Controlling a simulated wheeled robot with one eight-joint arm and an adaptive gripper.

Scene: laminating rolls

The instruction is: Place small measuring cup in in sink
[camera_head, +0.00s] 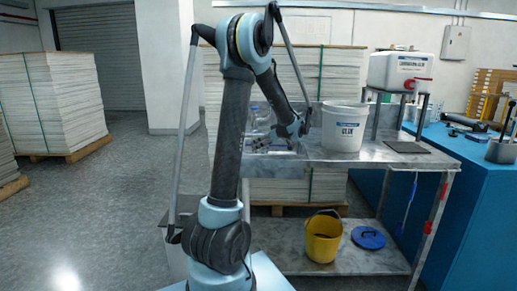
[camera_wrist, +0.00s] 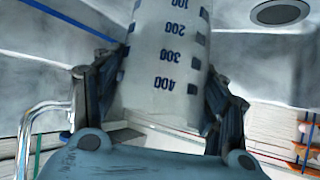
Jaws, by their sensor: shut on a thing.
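The measuring cup (camera_wrist: 165,60) is clear, with dark marks from 100 to 400. In the wrist view it stands between the two dark fingers of my gripper (camera_wrist: 162,100), which is shut on its sides. The grey metal sink (camera_wrist: 245,60) shows behind the cup, with a round dark drain (camera_wrist: 281,12) at the upper right. In the head view my gripper (camera_head: 268,146) is at the sink end of the metal bench. The cup is hard to make out there, and my arm covers part of the sink. I cannot tell whether the cup touches the sink floor.
A curved chrome pipe (camera_wrist: 32,135) shows at the left of the wrist view. A white glue bucket (camera_head: 344,128) stands right of my gripper on the bench (camera_head: 330,158). A yellow bucket (camera_head: 323,238) and a blue lid (camera_head: 368,238) are on the lower shelf.

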